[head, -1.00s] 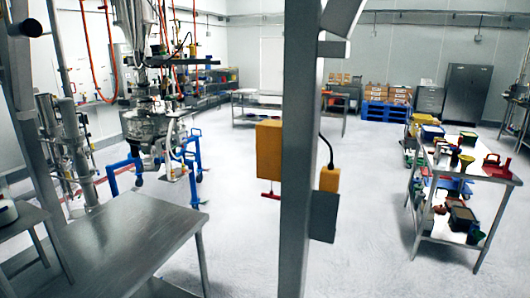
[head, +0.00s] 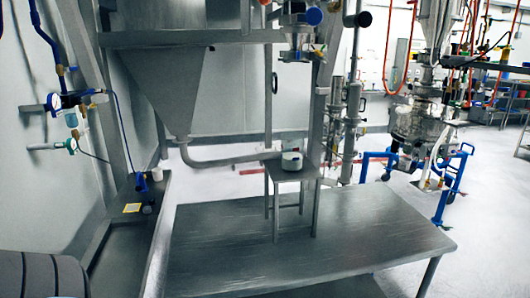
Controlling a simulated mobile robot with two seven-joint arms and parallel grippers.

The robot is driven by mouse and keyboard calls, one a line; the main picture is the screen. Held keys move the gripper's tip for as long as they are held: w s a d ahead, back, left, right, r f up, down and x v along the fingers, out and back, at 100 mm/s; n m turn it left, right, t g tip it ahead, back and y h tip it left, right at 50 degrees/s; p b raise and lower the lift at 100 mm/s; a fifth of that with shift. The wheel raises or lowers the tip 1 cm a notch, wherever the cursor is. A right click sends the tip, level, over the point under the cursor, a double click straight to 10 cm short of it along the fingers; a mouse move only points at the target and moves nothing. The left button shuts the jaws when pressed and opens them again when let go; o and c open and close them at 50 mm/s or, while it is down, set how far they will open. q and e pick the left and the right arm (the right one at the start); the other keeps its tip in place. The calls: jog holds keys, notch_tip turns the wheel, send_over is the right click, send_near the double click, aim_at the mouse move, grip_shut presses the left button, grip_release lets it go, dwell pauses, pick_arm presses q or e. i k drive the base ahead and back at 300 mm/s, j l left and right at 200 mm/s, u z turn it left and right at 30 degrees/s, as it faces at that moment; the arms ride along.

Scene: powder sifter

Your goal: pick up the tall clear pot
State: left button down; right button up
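I cannot make out a tall clear pot for certain. A short, pale, round container (head: 291,160) sits on a small metal stand (head: 285,170). The container looks whitish with a dark top, and it is too small to tell if it is clear. The stand is on the metal table (head: 370,235). Neither of my grippers is in view.
A large metal hopper (head: 165,85) with a bent pipe stands behind the table. A narrow side counter (head: 125,245) with small items runs along the left. Blue-legged equipment (head: 425,130) stands at the right. Open floor (head: 490,240) lies right of the table.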

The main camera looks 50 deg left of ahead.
aim_at(293, 145)
jog(key=u, duration=1.3)
jog(key=i+l+u, duration=0.15)
jog(key=i, duration=0.35)
jog(key=i+l+u, duration=0.1)
jog(key=i+l, duration=0.15)
jog(key=i, duration=0.25)
